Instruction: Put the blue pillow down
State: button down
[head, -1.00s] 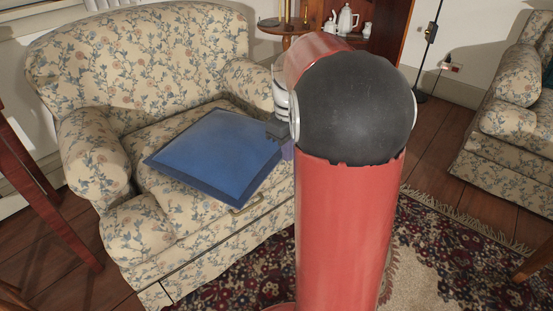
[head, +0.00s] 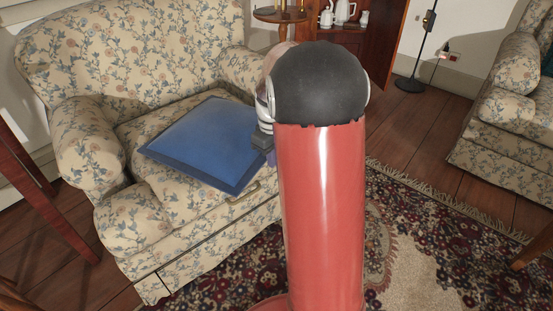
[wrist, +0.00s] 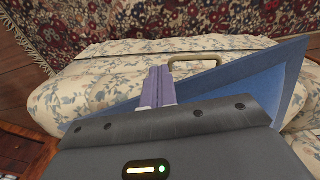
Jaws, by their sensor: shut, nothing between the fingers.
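The blue pillow (head: 203,142) lies on the seat of the floral sofa (head: 130,55). It looks nearly flat, with its front corner close to the seat's front edge. My gripper (head: 266,158) is at the pillow's right side, and my arm hides part of that side. In the wrist view my gripper's fingers (wrist: 158,88) are shut with nothing between them. The pillow (wrist: 255,82) shows behind and to the right of the fingers there. I cannot tell whether the fingers touch it.
A brass-coloured handle (head: 243,193) is at the sofa's front. A small round table (head: 280,15) stands behind my arm. A second floral sofa (head: 505,140) is at the right. A patterned rug (head: 420,240) covers open floor between them.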

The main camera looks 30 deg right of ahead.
jog(key=w+p, duration=0.1)
jog(key=w, duration=0.1)
jog(key=w+a+p, duration=0.1)
jog(key=w, duration=0.1)
jog(key=w+a+p, duration=0.1)
jog(key=w, duration=0.1)
jog(key=shift+w+a+r, duration=0.15)
jog(key=shift+a, duration=0.05)
jog(key=shift+w+a, duration=0.15)
jog(key=shift+w, duration=0.35)
jog(key=shift+s, duration=0.1)
